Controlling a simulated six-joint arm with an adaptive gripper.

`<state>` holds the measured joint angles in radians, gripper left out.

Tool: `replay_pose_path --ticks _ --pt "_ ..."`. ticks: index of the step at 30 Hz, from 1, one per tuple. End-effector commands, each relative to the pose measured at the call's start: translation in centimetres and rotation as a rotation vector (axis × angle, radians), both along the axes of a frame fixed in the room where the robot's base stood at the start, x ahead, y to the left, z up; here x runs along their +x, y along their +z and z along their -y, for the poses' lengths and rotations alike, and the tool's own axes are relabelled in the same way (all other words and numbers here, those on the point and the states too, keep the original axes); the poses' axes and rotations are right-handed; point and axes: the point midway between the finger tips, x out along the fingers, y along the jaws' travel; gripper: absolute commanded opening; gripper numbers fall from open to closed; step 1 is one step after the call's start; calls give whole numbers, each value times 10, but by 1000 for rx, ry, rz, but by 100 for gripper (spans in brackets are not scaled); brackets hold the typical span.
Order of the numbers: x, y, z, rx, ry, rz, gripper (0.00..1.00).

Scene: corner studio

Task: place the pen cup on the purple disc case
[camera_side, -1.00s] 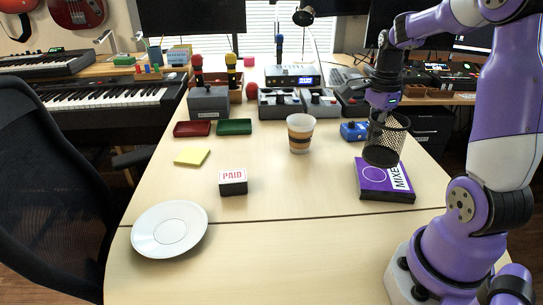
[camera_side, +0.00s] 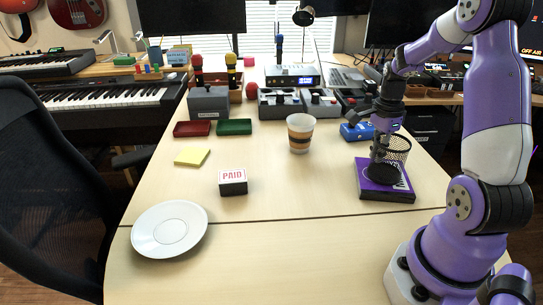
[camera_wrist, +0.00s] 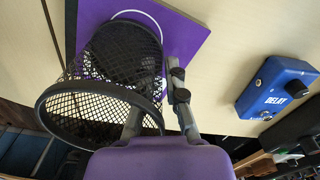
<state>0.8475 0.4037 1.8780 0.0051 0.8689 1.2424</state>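The pen cup (camera_side: 398,151) is a black wire-mesh cup with a solid rim. It stands about upright on the purple disc case (camera_side: 370,189), toward its back part, and seems to rest on it. The cup also shows in the wrist view (camera_wrist: 100,70), over the purple cover (camera_wrist: 185,32). My gripper (camera_side: 378,153) is low at the cup's left side. In the wrist view my gripper (camera_wrist: 158,108) has its fingers spread apart, one at the cup's rim and one just outside its wall. The cup's base contact is partly hidden.
A blue pedal (camera_side: 352,131) stands close behind the case. A paper cup (camera_side: 300,134), a PAID stamp block (camera_side: 233,182), a yellow note pad (camera_side: 192,157) and a white plate (camera_side: 169,229) are to the left. The table between is clear.

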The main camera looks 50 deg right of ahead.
Motion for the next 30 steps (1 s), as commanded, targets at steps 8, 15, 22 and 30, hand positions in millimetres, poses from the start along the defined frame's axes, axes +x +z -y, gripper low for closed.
replay_pose_path --ticks 8,15,22,30 --pt "0 0 0 0 0 0 37" --pt "1 14 1 -4 0 3 37" --pt "1 66 1 -6 0 5 37" --pt "1 114 1 -2 -1 2 37"
